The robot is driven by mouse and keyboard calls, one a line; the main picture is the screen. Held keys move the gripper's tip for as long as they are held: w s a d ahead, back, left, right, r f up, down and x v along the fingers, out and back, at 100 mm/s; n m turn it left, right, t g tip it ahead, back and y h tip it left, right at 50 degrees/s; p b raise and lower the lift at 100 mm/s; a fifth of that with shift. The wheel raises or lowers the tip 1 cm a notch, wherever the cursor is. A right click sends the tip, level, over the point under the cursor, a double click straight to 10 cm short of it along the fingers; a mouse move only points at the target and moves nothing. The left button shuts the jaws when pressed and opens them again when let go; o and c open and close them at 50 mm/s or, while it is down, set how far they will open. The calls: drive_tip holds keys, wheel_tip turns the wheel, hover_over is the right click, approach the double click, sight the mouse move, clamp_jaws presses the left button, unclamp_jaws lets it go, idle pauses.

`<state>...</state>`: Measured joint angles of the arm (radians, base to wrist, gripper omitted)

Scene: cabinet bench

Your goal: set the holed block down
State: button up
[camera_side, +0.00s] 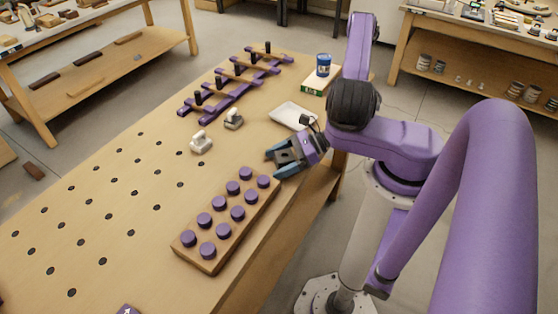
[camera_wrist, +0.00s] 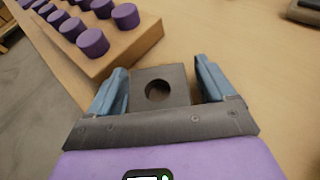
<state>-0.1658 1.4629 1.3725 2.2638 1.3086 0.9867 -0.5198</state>
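The holed block (camera_wrist: 177,75) is a dark grey square piece with a round dark hole facing the wrist camera. In the wrist view it lies between the two blue fingers of my gripper (camera_wrist: 161,82). A thin strip of bench shows between the block and the right finger, so the fingers look open around it. In the side view my gripper (camera_side: 284,160) is low at the bench's right edge, just beyond the peg board, with dark grey between its fingers. Whether the block's underside touches the bench is hidden.
A wooden board with purple round pegs (camera_side: 213,262) lies close to my gripper; it also shows in the wrist view (camera_wrist: 140,41). A white tray (camera_side: 292,116), a green box with a blue cup (camera_side: 323,65), two small fittings (camera_side: 202,143) and purple racks (camera_side: 235,85) stand farther back.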

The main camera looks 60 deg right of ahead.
drive_tip(key=shift+r, duration=0.15)
drive_tip(key=shift+s+d+r, duration=0.15)
drive_tip(key=shift+d, duration=0.05)
drive_tip(key=v, duration=1.1)
drive_tip(key=shift+s+r, duration=0.1)
drive_tip(key=shift+d+r+n+g, duration=0.2)
drive_tip(key=shift+n+g, duration=0.1)
drive_tip(key=shift+n, duration=0.1)
drive_tip(key=n+g, duration=0.1)
drive_tip(key=n, duration=0.1)
drive_tip(key=r+n+g+y, duration=0.1)
drive_tip(key=g, duration=0.1)
drive_tip(key=w+r+n+g, duration=0.1)
drive_tip(key=n, duration=0.1)
drive_tip(key=shift+a+n+g+y, duration=0.15)
drive_tip(key=shift+n+g+y, duration=0.15)
drive_tip(key=shift+g, duration=0.1)
drive_tip(key=a+r+n+g+h, duration=0.9)
drive_tip(key=r+n, duration=0.1)
drive_tip(key=n, duration=1.1)
drive_tip(key=s+a+r+n+t+h, duration=0.1)
drive_tip(key=s+a+r+n+t, duration=0.4)
drive_tip(key=n, duration=0.7)
drive_tip(key=s+a+r, duration=0.1)
drive_tip(key=s+r, duration=0.1)
drive_tip(key=s, duration=0.1)
drive_tip(key=shift+a+h, duration=0.4)
